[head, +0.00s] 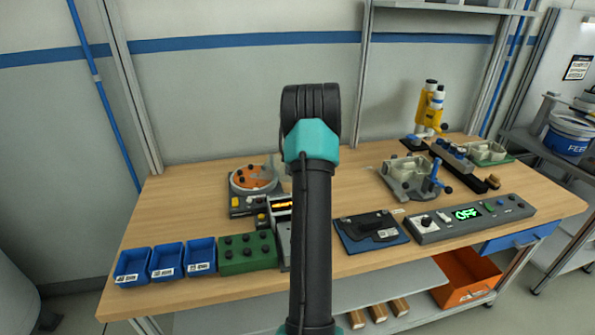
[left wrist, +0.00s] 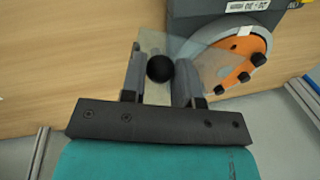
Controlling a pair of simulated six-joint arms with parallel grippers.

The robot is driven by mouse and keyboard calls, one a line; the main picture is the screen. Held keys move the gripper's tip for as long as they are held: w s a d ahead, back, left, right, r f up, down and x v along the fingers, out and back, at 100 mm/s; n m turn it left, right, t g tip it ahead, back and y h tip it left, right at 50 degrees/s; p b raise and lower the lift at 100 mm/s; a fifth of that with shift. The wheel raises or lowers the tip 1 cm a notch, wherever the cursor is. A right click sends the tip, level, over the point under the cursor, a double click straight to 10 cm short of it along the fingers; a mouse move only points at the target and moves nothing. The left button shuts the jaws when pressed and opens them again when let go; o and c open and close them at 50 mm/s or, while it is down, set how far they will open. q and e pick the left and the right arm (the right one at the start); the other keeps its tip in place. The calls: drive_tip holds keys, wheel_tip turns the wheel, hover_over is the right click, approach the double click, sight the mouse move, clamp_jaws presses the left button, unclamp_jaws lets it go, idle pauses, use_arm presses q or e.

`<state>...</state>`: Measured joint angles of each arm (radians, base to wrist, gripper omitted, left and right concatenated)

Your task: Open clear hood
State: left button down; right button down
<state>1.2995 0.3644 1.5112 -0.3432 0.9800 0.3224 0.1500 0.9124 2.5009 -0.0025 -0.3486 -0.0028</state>
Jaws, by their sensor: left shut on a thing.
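The clear hood (left wrist: 205,62) is a see-through panel beside an orange disc (left wrist: 243,62) with black knobs in a grey round housing, in the left wrist view. A black ball knob (left wrist: 160,68) sits at the hood's edge. My left gripper (left wrist: 163,72) has its two fingers on either side of this knob and is shut on it. In the head view the orange disc station (head: 253,178) stands at the back left of the bench, with the faint hood at its right side. My dark arm hides the left gripper there. My right gripper is not in view.
Blue bins (head: 167,262) and a green block with knobs (head: 247,253) line the bench's front left. The back middle is fairly clear.

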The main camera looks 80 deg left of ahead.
use_arm(q)
drive_tip(key=c, duration=0.9)
unclamp_jaws()
drive_tip(key=shift+s, duration=0.1)
drive_tip(key=shift+o, duration=0.2)
drive_tip(key=w+r, duration=0.3)
drive_tip(key=r, duration=1.4)
drive_tip(key=shift+w+d, duration=0.2)
drive_tip(key=shift+d, duration=0.05)
drive_tip(key=shift+w, duration=0.1)
